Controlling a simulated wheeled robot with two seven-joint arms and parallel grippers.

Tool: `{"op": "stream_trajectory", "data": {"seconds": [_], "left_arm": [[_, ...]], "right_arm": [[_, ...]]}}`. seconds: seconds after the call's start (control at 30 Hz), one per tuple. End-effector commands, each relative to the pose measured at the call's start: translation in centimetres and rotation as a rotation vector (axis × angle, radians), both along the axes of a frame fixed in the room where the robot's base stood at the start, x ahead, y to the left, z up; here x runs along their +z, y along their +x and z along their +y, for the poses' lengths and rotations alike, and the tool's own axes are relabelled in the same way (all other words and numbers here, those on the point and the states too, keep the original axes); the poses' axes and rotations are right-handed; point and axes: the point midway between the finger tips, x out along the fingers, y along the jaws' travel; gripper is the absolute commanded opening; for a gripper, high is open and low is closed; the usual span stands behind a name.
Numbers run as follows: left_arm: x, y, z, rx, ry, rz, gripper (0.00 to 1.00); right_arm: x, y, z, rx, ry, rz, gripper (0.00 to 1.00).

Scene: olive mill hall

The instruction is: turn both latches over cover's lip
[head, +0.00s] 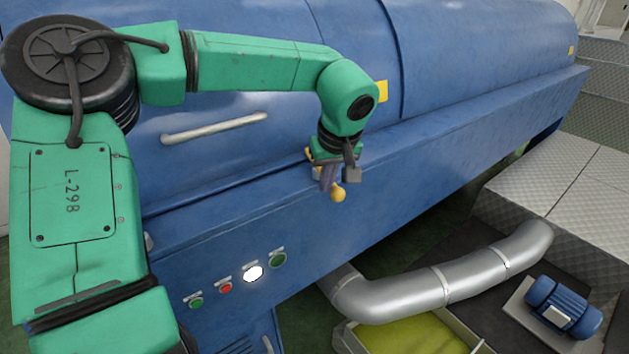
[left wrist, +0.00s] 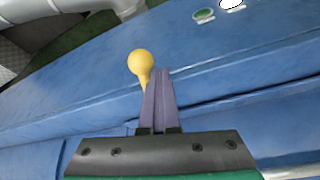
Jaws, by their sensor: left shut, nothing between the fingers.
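The blue cover (head: 250,85) lies shut along the machine body, with its lip running above the front panel. A latch with a yellow ball knob (head: 338,193) is at the front edge; the knob also shows in the left wrist view (left wrist: 142,62). My left gripper (head: 328,186) is shut and empty, its purple fingers right beside the knob's stem. In the left wrist view the fingertips (left wrist: 159,72) lie just right of the knob; I cannot tell whether they touch it. The gripper hides the latch's base. I cannot make out a second latch. My right gripper is out of view.
A grey handle bar (head: 215,128) sticks out from the cover. Buttons and a lit white lamp (head: 253,273) sit on the front panel. A silver pipe (head: 440,285), a blue motor (head: 562,306) and a bin of green matter (head: 420,335) stand lower right.

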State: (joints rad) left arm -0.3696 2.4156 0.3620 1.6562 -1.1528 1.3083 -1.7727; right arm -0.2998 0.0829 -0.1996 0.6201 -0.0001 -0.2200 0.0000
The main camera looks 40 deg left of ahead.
Motion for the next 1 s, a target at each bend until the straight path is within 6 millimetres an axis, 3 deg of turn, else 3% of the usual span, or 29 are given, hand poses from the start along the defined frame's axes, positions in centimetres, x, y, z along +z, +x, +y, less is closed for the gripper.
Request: {"op": "stream_trajectory", "data": {"seconds": [0.27,0.5,1.0], "left_arm": [[0.0,1.7,-1.3,-0.001,-0.001,0.000,0.00],[0.1,2.6,-1.8,0.100,-0.001,-0.004,0.00],[0.2,3.0,-2.0,0.133,-0.005,-0.012,0.00]], "right_arm": [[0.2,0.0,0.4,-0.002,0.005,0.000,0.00],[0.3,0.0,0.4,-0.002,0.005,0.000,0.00],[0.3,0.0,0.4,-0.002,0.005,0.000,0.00]]}}
